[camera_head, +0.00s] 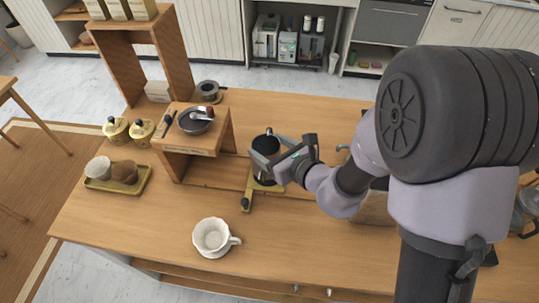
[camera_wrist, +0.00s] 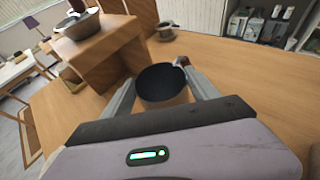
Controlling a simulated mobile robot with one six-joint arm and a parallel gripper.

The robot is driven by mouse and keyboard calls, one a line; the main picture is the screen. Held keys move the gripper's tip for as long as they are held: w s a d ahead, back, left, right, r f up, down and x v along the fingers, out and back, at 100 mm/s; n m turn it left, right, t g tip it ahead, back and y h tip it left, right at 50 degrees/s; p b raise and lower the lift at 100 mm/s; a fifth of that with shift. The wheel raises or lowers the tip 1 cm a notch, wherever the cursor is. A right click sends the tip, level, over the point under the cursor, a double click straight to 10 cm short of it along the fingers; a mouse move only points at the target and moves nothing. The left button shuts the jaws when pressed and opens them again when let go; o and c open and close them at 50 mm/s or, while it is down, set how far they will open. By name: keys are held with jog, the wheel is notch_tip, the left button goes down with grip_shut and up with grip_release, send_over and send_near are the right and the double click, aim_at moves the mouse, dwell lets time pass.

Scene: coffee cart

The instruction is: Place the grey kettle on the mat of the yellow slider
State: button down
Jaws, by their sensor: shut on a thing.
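The grey kettle (camera_head: 266,144), dark inside its open top, stands upright near the middle of the counter. My gripper (camera_head: 272,156) reaches it from the right, with a finger on either side. In the wrist view the kettle (camera_wrist: 162,84) sits between the two fingers, and my gripper (camera_wrist: 160,88) is shut on it. The yellow slider (camera_head: 247,190) with its black knob lies under and in front of the kettle. Its mat is mostly hidden by the kettle and gripper, so I cannot tell whether the kettle's base touches it.
A wooden stand (camera_head: 190,150) with a dark pan on top is close to the left of the kettle. A white cup (camera_head: 212,237) on a saucer stands in front. A tray (camera_head: 135,185) with food and two yellow canisters are at left. The front counter is mostly clear.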

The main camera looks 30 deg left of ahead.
notch_tip(320, 180, down, 2)
jog(key=shift+f+b, duration=0.15)
jog(key=shift+b, duration=0.15)
jog(key=shift+w, duration=0.1)
jog(key=shift+f, duration=0.1)
jog(key=shift+c, duration=1.1)
grip_release()
